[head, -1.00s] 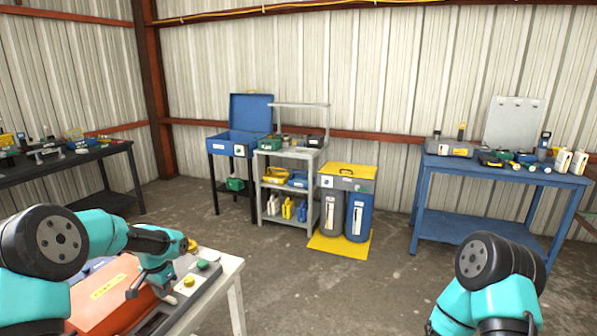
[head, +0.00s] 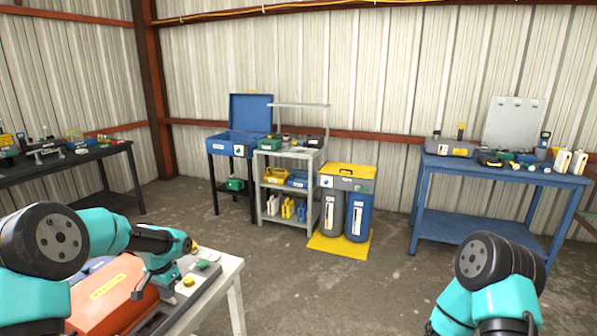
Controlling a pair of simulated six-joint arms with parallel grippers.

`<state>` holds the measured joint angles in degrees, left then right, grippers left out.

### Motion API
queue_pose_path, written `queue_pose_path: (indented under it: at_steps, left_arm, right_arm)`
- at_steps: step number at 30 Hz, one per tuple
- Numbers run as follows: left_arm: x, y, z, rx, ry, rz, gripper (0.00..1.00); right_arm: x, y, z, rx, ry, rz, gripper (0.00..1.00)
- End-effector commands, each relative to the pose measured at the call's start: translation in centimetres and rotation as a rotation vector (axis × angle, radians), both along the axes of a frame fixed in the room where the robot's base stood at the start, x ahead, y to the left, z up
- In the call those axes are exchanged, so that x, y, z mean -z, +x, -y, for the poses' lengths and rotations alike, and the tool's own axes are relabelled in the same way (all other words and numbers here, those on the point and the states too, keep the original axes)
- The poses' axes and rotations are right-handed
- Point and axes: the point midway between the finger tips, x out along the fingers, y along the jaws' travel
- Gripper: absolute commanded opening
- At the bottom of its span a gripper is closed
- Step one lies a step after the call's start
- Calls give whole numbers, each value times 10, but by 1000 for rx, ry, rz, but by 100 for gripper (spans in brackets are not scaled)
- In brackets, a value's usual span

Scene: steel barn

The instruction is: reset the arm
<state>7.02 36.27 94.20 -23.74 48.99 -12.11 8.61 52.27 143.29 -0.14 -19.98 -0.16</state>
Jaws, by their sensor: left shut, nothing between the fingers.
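My left gripper (head: 141,291) is shut and empty. It points down over the grey edge of the orange-red machine (head: 100,297), which stands on a pale table at the lower left. A green button (head: 202,265) and a yellow button (head: 188,281) sit on the machine's grey panel, just right of the gripper. I cannot tell whether the fingertips touch the machine. My right arm shows at the lower right, but its gripper is outside the view.
The pale table (head: 232,268) stands close in front. A blue workbench (head: 428,161) is at the right, a dark bench (head: 112,148) at the left. A grey shelf rack (head: 314,158) and yellow-topped bins (head: 350,168) stand by the back wall. The middle floor is open.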

Motion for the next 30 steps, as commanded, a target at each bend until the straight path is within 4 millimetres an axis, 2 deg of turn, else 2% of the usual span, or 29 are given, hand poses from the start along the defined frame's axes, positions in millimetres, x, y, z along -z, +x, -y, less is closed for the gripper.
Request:
queue_pose_path:
  at_steps: [5, 9, 11, 14, 18, 21, 24, 27, 30]
  left_arm:
    - [67, -17, 51, -45, -99, 16, 0]
    - [126, -46, 98, -124, -192, 31, 0]
    - [148, -63, 116, -165, -227, 32, 0]
    - [182, -99, 140, -237, -275, 27, 0]
    - [220, -167, 159, -342, -317, 3, 0]
    - [235, -217, 166, -408, -328, -16, 0]
    - [242, -258, 168, -462, -326, -29, 0]
    - [244, -283, 169, -495, -321, -35, 0]
    - [245, -292, 169, -509, -318, -35, 0]
  right_arm:
    - [0, 0, 0, 0, 0, 0, 43]
    - [0, 0, 0, 0, 0, 0, 43]
    - [0, 0, 0, 0, 0, 0, 43]
    - [0, 0, 0, 0, 0, 0, 43]
    - [0, 0, 0, 0, 0, 0, 43]
    - [0, 0, 0, 0, 0, 0, 43]
    - [0, 0, 0, 0, 0, 0, 43]
    - [0, 0, 0, 0, 0, 0, 43]
    - [0, 0, 0, 0, 0, 0, 43]
